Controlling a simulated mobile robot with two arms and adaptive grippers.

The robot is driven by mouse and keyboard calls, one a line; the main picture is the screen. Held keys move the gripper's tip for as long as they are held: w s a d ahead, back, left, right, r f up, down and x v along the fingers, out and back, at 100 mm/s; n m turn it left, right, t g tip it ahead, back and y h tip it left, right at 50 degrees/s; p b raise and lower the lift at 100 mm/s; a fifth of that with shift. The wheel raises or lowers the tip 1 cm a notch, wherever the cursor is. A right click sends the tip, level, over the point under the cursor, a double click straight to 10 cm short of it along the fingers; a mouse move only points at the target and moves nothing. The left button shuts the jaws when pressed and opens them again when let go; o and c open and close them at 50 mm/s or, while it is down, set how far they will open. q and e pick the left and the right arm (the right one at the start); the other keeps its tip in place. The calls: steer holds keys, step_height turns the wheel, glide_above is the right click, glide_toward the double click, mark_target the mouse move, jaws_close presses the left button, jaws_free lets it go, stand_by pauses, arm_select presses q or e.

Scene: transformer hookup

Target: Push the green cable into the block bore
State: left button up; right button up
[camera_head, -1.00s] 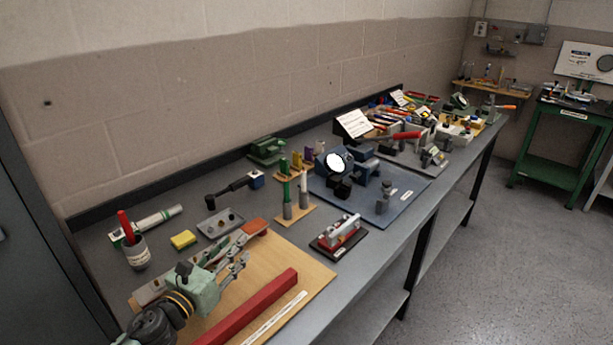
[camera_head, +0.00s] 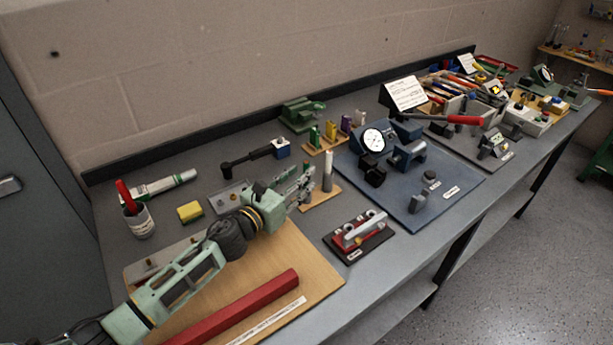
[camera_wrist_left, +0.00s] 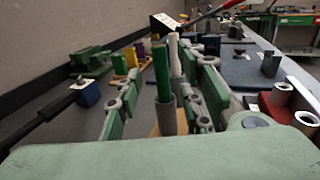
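A green rod-like cable (camera_wrist_left: 161,72) stands upright in a grey sleeve (camera_wrist_left: 167,116) in the left wrist view. My left gripper (camera_head: 298,186) is open, with one finger on each side of the cable and sleeve; gaps show on both sides. In the head view the gripper hides most of the cable. A white rod (camera_head: 327,160) in a similar sleeve stands just beyond on the same small wooden base (camera_head: 323,198). A red block with grey round fittings (camera_head: 358,234) sits on a dark plate to the right. I cannot tell which bore is meant. My right gripper is out of view.
A wooden board (camera_head: 240,272) carries a red bar (camera_head: 238,308) below my left arm. A blue plate (camera_head: 447,192) with a dial gauge (camera_head: 373,140) lies to the right. A yellow block (camera_head: 190,212) and a cup with a red handle (camera_head: 140,221) stand at the left.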

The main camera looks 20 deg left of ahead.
arm_select(q)
steer(key=x, duration=0.3)
steer(key=shift+w+d+p, duration=0.25)
steer(key=shift+w+p, duration=0.05)
steer(key=shift+c, duration=0.4)
jaws_close()
